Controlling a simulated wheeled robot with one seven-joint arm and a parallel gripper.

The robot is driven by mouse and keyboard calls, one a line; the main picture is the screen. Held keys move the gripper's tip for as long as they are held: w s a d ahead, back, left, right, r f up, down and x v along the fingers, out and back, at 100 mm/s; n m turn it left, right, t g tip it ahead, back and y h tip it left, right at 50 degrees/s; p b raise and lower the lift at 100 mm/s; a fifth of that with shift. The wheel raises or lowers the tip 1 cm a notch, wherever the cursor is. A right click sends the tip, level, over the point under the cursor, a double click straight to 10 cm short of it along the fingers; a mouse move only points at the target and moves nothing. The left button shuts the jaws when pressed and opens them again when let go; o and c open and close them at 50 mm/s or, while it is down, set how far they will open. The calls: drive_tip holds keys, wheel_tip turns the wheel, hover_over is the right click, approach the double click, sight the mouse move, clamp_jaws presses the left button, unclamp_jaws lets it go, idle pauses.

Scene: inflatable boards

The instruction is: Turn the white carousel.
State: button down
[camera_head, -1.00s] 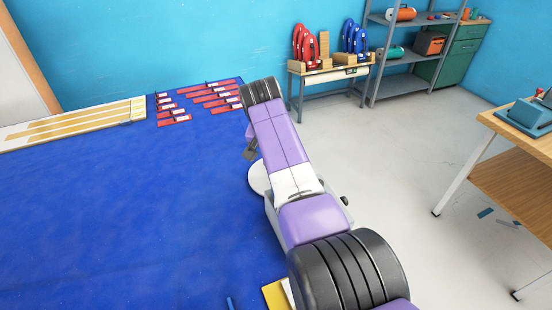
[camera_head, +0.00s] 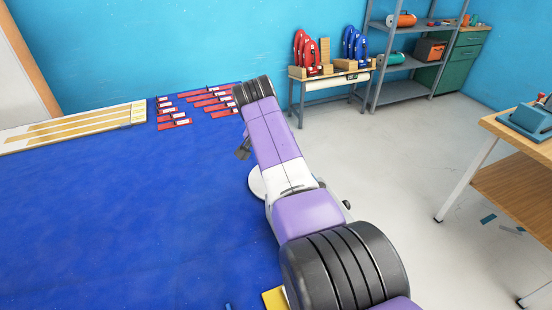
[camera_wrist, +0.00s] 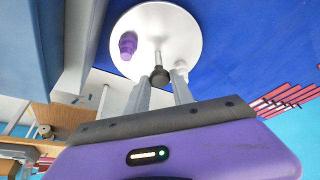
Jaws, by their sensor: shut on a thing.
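The white carousel (camera_wrist: 125,45) is a round flat disc, and it fills the upper middle of the wrist view. In the head view its left edge (camera_head: 256,184) shows on the blue surface; my arm hides the rest. A small purple piece (camera_wrist: 127,45) stands on the disc. A thin post with a dark knob (camera_wrist: 159,78) rises from it. My gripper (camera_wrist: 161,82) is shut on this knob, with one grey finger on each side. In the head view, my arm mostly hides my gripper.
Several red pieces (camera_head: 195,103) and a board with tan strips (camera_head: 75,128) lie on the far part of the blue surface (camera_head: 120,220). A small bench (camera_head: 330,78) holds red and blue boards. A wooden table (camera_head: 525,165) stands at the right.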

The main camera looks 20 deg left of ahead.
drive_tip(key=c, duration=1.1)
unclamp_jaws()
drive_tip(key=shift+r, duration=0.1)
drive_tip(key=v, duration=0.7)
drive_tip(key=shift+s+r, duration=0.2)
drive_tip(key=shift+r, duration=0.1)
